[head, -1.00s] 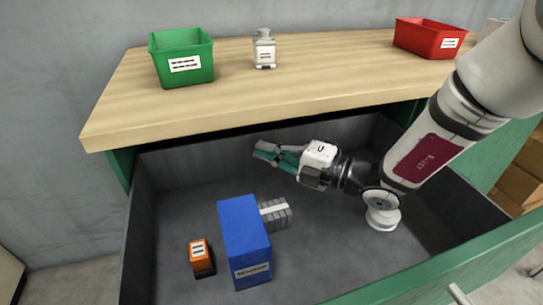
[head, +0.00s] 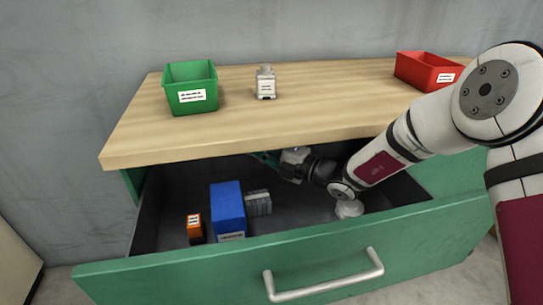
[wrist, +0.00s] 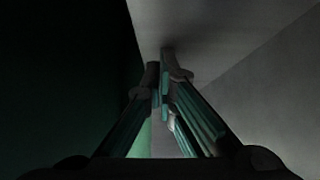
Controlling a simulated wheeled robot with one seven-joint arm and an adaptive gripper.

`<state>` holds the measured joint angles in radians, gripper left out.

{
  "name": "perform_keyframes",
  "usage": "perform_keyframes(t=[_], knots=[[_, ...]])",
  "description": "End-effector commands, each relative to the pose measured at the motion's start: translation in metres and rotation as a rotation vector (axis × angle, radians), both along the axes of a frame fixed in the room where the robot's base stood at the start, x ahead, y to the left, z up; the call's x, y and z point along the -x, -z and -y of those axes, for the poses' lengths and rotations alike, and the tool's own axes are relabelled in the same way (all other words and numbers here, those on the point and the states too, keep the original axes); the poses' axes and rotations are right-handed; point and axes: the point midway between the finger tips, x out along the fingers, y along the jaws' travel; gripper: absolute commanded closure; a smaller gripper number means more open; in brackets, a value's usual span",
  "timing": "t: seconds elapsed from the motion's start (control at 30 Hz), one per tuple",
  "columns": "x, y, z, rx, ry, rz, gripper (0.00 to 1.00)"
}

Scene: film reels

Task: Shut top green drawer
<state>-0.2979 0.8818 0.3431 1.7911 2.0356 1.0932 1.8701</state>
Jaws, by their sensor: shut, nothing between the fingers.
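The top green drawer (head: 330,250) is pulled out in the head view, with its green front and silver handle (head: 325,278) towards me. My gripper (head: 268,157) is inside the drawer at its back, partly hidden under the wooden top's front edge. In the wrist view my gripper (wrist: 162,70) shows its teal fingers together and empty, with dark and grey surfaces close around it. My arm reaches over the right part of the drawer.
In the drawer are a blue box (head: 228,208), an orange item (head: 194,226) and a grey ribbed item (head: 258,202). On the wooden top (head: 320,100) stand a green bin (head: 190,88), a small white-grey item (head: 265,82) and a red bin (head: 428,70).

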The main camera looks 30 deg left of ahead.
Motion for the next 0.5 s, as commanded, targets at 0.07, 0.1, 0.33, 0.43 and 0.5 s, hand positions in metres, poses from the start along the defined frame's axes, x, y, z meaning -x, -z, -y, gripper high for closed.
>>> perform_keyframes(t=[0.07, 0.1, 0.33, 0.43, 0.5], knots=[[-0.0015, -0.0003, -0.0043, -0.001, 0.001, -0.001, 1.00], [-0.0019, -0.0003, -0.0050, -0.001, 0.001, -0.001, 1.00], [-0.0021, -0.0002, -0.0046, -0.001, 0.002, -0.001, 1.00], [-0.0021, -0.0001, -0.0039, 0.000, 0.002, -0.001, 1.00], [-0.0022, 0.0000, -0.0004, 0.000, 0.003, -0.001, 1.00]])
